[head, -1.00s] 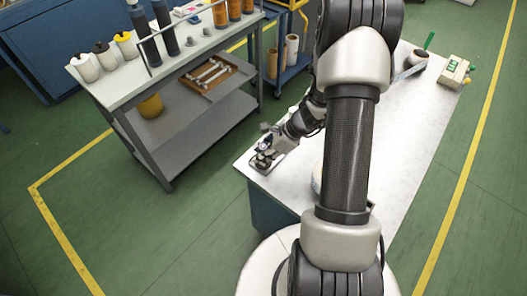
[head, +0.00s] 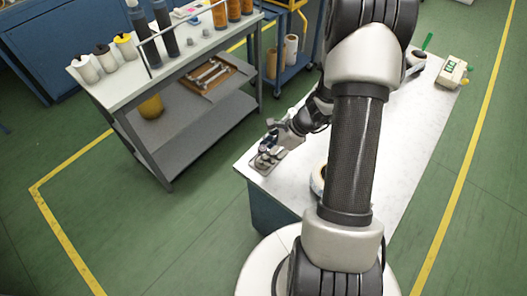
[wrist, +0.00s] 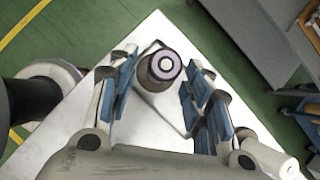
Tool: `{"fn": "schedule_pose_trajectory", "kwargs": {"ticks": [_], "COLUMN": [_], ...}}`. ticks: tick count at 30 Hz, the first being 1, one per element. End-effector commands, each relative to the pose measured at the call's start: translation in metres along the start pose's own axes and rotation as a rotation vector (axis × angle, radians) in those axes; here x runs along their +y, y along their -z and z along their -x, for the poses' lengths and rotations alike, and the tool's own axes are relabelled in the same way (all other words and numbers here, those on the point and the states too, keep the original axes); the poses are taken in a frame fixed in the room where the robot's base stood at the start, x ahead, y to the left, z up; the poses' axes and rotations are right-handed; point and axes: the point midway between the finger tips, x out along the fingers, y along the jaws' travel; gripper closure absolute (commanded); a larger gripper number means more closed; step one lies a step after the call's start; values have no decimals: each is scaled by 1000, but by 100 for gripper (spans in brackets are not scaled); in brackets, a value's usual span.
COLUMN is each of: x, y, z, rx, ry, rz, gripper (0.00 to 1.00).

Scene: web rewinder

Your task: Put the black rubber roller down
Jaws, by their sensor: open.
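Below the roller is a small grey tray (wrist: 172,112) on the white table's near left corner. In the head view my gripper (head: 274,137) is just above and behind the tray (head: 268,160). The roller is small and partly hidden there.
A pale roll (head: 318,182) stands on the white table (head: 400,130), partly hidden by my arm. Another roll (head: 415,62) and a cream box (head: 452,72) are at the far end. A grey cart (head: 190,70) with bottles and rollers stands to the left across a floor gap.

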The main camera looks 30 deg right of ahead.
Motion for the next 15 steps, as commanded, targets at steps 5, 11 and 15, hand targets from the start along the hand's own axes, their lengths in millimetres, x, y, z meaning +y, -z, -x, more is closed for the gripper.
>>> {"fn": "schedule_pose_trajectory", "kwargs": {"ticks": [5,11,15], "x": [-1,-1,0], "y": [-2,-1,-2], "z": [46,77,88], "rx": [1,1,1], "ry": [4,3,1], "rz": [-1,-2,7], "gripper": [54,54,54]}}
